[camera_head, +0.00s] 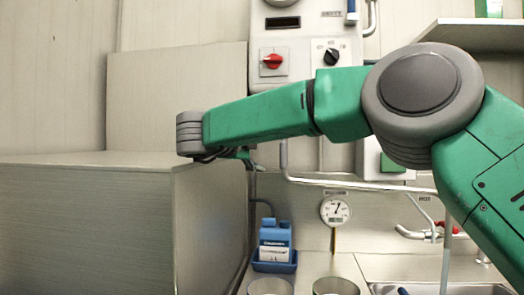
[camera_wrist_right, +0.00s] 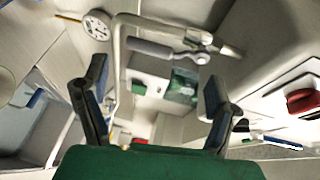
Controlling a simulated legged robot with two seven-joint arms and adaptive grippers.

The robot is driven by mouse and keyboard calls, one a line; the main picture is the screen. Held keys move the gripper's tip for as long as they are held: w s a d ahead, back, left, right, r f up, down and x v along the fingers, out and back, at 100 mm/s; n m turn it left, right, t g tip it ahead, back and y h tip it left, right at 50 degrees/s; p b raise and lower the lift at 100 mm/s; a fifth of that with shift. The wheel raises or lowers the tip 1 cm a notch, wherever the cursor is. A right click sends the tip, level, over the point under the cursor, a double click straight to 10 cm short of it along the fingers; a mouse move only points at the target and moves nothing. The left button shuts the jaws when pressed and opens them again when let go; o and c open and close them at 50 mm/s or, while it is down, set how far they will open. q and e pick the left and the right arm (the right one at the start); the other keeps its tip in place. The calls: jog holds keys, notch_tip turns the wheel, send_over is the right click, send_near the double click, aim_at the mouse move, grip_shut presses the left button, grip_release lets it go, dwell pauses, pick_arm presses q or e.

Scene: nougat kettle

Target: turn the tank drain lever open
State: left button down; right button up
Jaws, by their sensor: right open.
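My right gripper (camera_wrist_right: 156,72) is open and empty in the right wrist view, its two dark fingers spread wide. A grey lever-like handle (camera_wrist_right: 165,50) on a bent metal pipe (camera_wrist_right: 118,65) shows beyond the fingers, apart from them; it may be the tank drain lever, but I cannot tell for sure. In the head view my right arm reaches across to the left, and the right gripper (camera_head: 240,154) is mostly hidden behind its wrist. I cannot make out the grey handle there. My left gripper is not in view.
A large grey box-like block (camera_head: 90,225) fills the lower left. A control panel with a red knob (camera_head: 272,61) is on the wall. A dial gauge (camera_head: 335,210), a blue bottle (camera_head: 275,237) and a red-handled tap (camera_head: 444,227) are below my arm.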

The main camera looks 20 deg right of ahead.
jog(key=shift+f+b+v, duration=0.15)
jog(key=shift+b+v, duration=0.05)
jog(key=shift+v, duration=1)
jog(key=shift+f+b+v, duration=0.1)
jog(key=shift+b+v, duration=0.1)
jog(key=shift+v, duration=1)
jog(key=shift+s+f, duration=0.1)
jog(key=shift+f, duration=0.05)
